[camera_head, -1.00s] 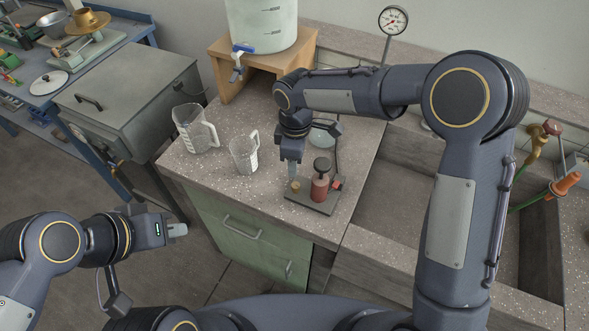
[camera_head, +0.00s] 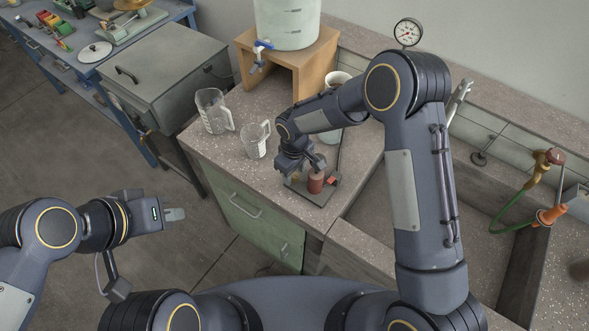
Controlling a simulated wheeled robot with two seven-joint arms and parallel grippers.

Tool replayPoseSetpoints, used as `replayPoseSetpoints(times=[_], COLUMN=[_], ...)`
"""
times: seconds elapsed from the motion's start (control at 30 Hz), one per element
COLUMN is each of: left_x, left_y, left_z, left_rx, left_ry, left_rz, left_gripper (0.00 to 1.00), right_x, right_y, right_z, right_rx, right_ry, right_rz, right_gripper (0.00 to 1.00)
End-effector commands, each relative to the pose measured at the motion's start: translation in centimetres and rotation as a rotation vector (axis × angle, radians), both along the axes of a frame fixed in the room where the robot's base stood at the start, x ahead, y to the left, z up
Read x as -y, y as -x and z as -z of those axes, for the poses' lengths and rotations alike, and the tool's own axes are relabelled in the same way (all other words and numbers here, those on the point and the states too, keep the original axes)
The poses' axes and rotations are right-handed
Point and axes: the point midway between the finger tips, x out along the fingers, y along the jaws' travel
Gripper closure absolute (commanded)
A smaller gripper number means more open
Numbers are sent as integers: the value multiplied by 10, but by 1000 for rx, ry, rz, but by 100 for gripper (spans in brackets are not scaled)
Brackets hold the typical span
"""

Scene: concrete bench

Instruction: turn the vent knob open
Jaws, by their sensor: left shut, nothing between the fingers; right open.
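A small device with a dark base plate (camera_head: 319,198) sits near the front right corner of the bench top. It carries a red cylinder (camera_head: 316,183) and a small red part (camera_head: 333,180). My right gripper (camera_head: 298,176) is open and reaches down over the left part of the plate, beside the red cylinder. The gripper and wrist hide that part, so I cannot see the small brass knob there or tell whether the fingers are around it. My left gripper (camera_head: 176,214) is shut and empty, out over the floor at the left.
Two clear measuring jugs (camera_head: 213,112) and (camera_head: 256,141) stand left of the device. A tank with a blue tap (camera_head: 264,45) rests on a wooden stand (camera_head: 317,62) behind. A sink basin (camera_head: 400,212) lies to the right. A pressure gauge (camera_head: 408,33) stands at the back.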

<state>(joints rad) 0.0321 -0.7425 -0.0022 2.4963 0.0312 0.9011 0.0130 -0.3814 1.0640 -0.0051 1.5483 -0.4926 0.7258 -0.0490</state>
Motion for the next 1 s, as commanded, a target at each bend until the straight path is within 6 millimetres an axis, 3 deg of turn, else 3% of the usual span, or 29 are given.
replayPoseSetpoints(times=[0.27,0.63,1.0], left_x=[0,0,0], left_y=[0,0,0], left_z=[0,0,27], left_rx=[0,0,0], left_ry=[0,0,0], left_rz=[0,0,0], left_gripper=[100,100,100], right_x=[0,0,0], right_y=[0,0,0], right_z=[3,3,5], right_rx=[1,0,2], right_ry=[0,0,-1], right_rz=[0,-1,-249], right_gripper=[57,100,100])
